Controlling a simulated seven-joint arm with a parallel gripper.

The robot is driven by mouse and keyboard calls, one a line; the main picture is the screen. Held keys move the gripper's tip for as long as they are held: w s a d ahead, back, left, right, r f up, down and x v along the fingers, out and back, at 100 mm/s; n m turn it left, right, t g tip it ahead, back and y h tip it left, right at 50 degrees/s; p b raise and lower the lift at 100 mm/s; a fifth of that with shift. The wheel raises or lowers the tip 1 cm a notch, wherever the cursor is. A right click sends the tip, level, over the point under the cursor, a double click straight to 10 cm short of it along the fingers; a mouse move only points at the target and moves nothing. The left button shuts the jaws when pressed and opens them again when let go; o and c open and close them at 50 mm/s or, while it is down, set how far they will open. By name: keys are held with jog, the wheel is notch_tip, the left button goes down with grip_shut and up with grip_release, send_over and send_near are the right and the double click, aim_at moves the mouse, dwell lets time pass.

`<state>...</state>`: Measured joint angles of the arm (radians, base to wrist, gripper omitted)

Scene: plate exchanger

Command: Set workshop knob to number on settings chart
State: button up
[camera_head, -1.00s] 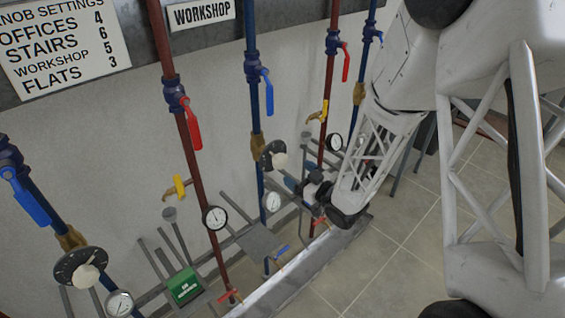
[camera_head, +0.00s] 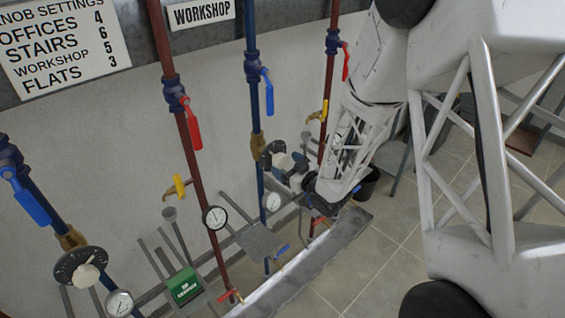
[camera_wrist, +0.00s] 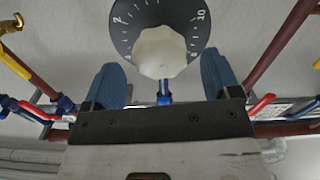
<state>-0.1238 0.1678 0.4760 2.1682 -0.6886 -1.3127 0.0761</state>
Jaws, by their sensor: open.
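The settings chart (camera_head: 62,45) on the wall reads offices 4, stairs 6, workshop 5, flats 3. The workshop sign (camera_head: 202,14) hangs right of it. Below the sign, on a blue pipe, is a black dial (camera_head: 266,154) with a white knob (camera_head: 280,161). My gripper (camera_head: 297,172) is close to this knob. In the wrist view the dial (camera_wrist: 122,26) shows white numbers, with 10 at its right; the pointer's reading is unclear. The pale faceted knob (camera_wrist: 161,52) lies between my two blue fingertips (camera_wrist: 162,68), with a gap on each side.
Another dial with a knob (camera_head: 80,268) is at the lower left. Red pipes with red (camera_head: 191,124) and yellow levers, and blue pipes with blue levers, stand along the wall. Gauges (camera_head: 215,217) and a green box (camera_head: 181,287) are low down. Tiled floor is open at right.

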jog(key=shift+x, duration=1.15)
jog(key=shift+c, duration=0.5)
jog(key=c, duration=0.8)
jog(key=shift+c, duration=0.2)
jog(key=shift+m, duration=0.4)
jog(key=m, duration=1.1)
jog(key=shift+d, duration=0.1)
